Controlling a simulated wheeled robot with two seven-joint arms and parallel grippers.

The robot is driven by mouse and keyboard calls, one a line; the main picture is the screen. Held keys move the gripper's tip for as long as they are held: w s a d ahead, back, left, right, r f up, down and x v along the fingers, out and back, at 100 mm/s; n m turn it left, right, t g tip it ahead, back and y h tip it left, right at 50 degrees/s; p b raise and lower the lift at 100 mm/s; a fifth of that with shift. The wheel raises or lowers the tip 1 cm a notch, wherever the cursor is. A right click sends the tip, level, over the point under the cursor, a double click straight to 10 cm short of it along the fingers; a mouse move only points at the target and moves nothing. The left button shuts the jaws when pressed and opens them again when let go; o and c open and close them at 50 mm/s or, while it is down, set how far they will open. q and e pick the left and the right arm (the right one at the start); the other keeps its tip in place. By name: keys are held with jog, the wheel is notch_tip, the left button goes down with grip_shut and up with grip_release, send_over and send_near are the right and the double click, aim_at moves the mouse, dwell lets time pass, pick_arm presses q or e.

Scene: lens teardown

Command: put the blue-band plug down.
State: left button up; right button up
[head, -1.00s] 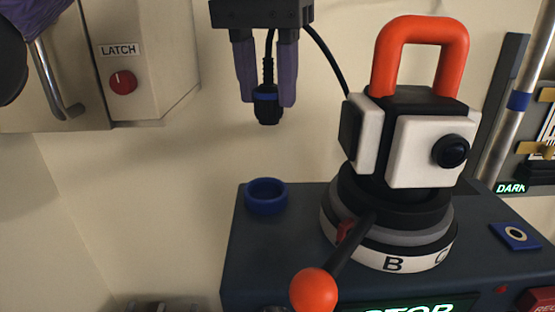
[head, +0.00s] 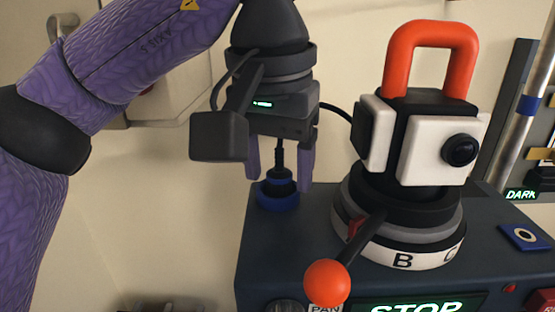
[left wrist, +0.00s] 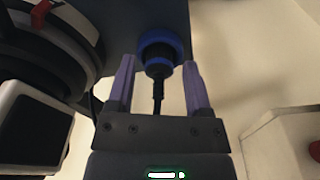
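The blue-band plug (head: 280,176) is black with a blue band and stands roughly upright in the blue ring holder (head: 278,200) on the dark bench. In the left wrist view the plug (left wrist: 158,69) sits at the mouth of the blue ring (left wrist: 176,40), its cable end towards me. My left gripper (head: 279,183) is open above the ring. Its purple fingers stand on either side of the plug, and in the left wrist view (left wrist: 158,72) there is a gap on both sides. How deep the plug sits is hard to tell. My right gripper is not in view.
A white and black device with an orange handle (head: 431,38) stands right of the holder on a round base. A lever with an orange ball (head: 327,283) juts forward. A black cable (head: 338,112) runs behind my left gripper to the device.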

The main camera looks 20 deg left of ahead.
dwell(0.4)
pick_arm(q)
notch_tip(320, 180, up, 12)
jog(key=s, duration=0.1)
jog(key=shift+s+r, duration=0.25)
